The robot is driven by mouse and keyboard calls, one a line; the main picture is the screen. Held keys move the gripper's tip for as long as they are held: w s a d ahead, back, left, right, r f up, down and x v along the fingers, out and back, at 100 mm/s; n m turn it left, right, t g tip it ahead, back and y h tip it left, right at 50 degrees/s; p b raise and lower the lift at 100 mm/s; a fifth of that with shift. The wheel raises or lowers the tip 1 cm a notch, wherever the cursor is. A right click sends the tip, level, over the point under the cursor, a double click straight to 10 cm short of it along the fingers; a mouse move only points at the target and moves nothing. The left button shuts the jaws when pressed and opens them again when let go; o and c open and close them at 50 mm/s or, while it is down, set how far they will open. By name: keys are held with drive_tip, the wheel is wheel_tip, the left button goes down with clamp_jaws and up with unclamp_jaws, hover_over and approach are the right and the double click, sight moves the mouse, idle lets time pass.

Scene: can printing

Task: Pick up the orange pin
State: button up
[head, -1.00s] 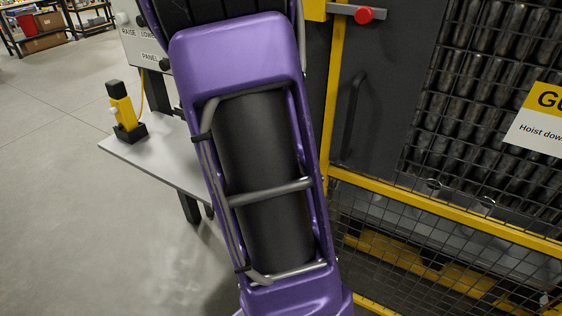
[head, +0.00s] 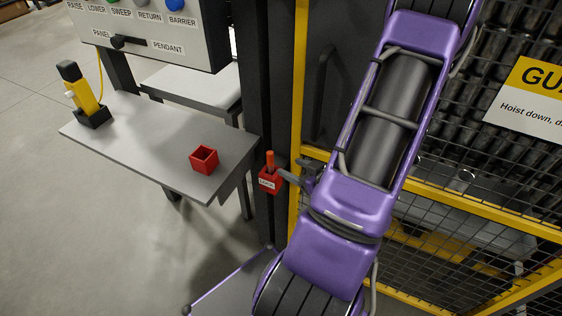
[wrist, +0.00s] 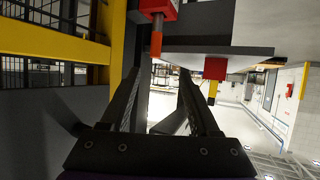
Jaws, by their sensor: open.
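The orange pin (head: 269,160) stands upright in a small labelled red holder (head: 269,182) beside the dark post. In the wrist view, which looks upside down, the pin (wrist: 156,42) points down from the red holder (wrist: 159,9). My gripper (head: 290,178) is just right of the holder in the head view, partly hidden by my arm. In the wrist view my gripper (wrist: 160,72) is open and empty. The pin's end lies between the fingertip lines there, closer to the left finger; I cannot tell its exact distance.
A grey table (head: 150,150) at the left holds an empty red box (head: 204,159) and a yellow-black pendant (head: 84,95). A labelled control panel (head: 150,30) hangs above. The yellow frame (head: 299,90) and mesh guard (head: 440,230) stand close behind my arm.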

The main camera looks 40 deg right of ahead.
sight(272, 155)
drive_tip(key=shift+t, duration=0.3)
drive_tip(key=b+x, duration=0.2)
drive_tip(key=x, duration=0.1)
drive_tip(key=b+x, duration=0.3)
drive_tip(key=x, duration=0.1)
drive_tip(key=d+b+x, duration=0.1)
drive_tip(key=b+x, duration=0.2)
drive_tip(key=x, duration=0.1)
drive_tip(key=shift+r, duration=0.15)
drive_tip(key=shift+b+x, duration=0.65)
drive_tip(key=shift+x, duration=2.1)
drive_tip(key=shift+s+d, duration=0.1)
drive_tip(key=shift+c, duration=0.3)
clamp_jaws()
